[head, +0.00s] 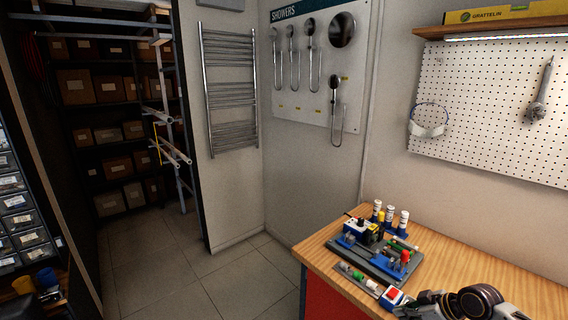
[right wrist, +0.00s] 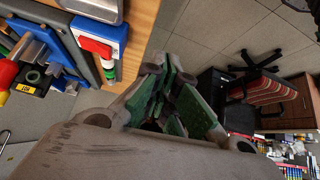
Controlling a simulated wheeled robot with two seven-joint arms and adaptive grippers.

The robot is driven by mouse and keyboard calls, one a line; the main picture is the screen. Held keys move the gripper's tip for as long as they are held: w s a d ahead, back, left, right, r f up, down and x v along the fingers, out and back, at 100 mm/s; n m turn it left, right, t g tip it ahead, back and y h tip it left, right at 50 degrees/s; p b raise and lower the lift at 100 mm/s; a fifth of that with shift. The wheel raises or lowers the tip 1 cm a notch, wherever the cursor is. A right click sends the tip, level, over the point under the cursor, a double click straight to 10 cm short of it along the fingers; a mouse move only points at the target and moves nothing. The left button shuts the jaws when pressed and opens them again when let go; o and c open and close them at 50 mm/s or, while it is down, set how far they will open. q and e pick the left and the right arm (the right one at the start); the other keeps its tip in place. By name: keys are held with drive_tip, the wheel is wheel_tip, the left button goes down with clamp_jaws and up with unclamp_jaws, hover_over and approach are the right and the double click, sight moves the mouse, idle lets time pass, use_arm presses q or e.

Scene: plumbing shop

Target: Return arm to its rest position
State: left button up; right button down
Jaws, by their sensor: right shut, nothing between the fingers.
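My right arm reaches in at the lower right of the head view, beside the front edge of the wooden workbench (head: 470,262). In the right wrist view my right gripper (right wrist: 168,92) shows its green-padded fingers together, with nothing between them. It is apart from the red, white and blue block (right wrist: 98,42), which sits at the bench edge. That block also shows in the head view (head: 392,296), close to my right arm. I cannot make out my left gripper in either view.
A dark grey fixture board (head: 352,256) with several small parts stands on the bench. White-capped bottles (head: 390,214) stand behind it. A pegboard (head: 490,110) hangs above. Open tiled floor (head: 235,285) lies left of the bench. A chair (right wrist: 255,85) shows in the right wrist view.

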drive_tip(key=s+a+f+m+g+h, duration=0.1)
drive_tip(key=s+a+f+g, duration=0.1)
drive_tip(key=s+a+f, duration=0.65)
drive_tip(key=shift+s+a+r+m+h, duration=1.05)
drive_tip(key=shift+s+m, duration=0.45)
drive_tip(key=shift+s, duration=1.65)
drive_tip(key=shift+s+a+r+m+h, duration=0.9)
drive_tip(key=shift+s+a+m, duration=0.55)
drive_tip(key=shift+s, duration=1.65)
wheel_tip(320, 180, down, 33)
drive_tip(key=s+g, duration=0.1)
drive_tip(key=s, duration=0.2)
drive_tip(key=s+d+f, duration=0.2)
drive_tip(key=s+f, duration=0.8)
drive_tip(key=s, duration=0.1)
drive_tip(key=s+d+f+g+b, duration=0.1)
drive_tip(key=s+d+f, duration=0.1)
drive_tip(key=s+f, duration=0.9)
drive_tip(key=shift+d+g, duration=0.2)
drive_tip(key=shift+g, duration=0.1)
drive_tip(key=shift+s+f, duration=0.1)
drive_tip(key=shift+s, duration=0.05)
